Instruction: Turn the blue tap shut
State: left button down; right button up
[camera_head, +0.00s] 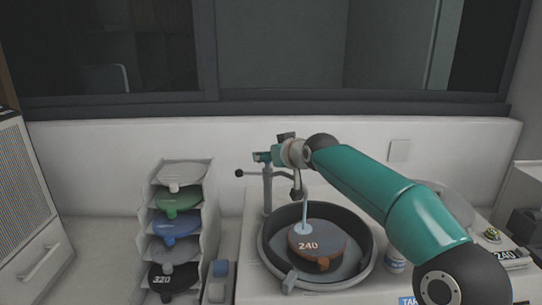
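The tap (267,185) is a grey upright post at the back left of the round basin, with a thin side lever ending in a black ball (239,173). A small blue-teal part (262,156) shows at its top. A pale blue stream (305,213) of water falls from the spout onto the disc marked 240. My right arm reaches in from the right, and its gripper (286,138) is at the tap's top, beside the blue part. Its fingers are small and partly hidden, so I cannot tell whether they are open or touching it. My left gripper is out of view.
The dark basin (268,240) holds a brownish disc (330,252) marked 240. A rack (208,210) of several coloured discs stands left. A small bottle (395,261) is right of the basin, under my arm. A white wall and window stand behind.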

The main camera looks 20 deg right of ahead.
jog(key=m+h+b, duration=0.2)
jog(key=a+m+h+b, duration=0.1)
jog(key=m+h+b, duration=0.1)
jog(key=h+b, duration=0.1)
jog(key=shift+m+h, duration=0.3)
jog(key=shift+m, duration=0.1)
jog(key=shift+b, duration=0.3)
jog(key=o, duration=1.1)
jog(key=shift+o, duration=0.2)
jog(key=v, duration=1.2)
jog(key=shift+w+a, duration=0.15)
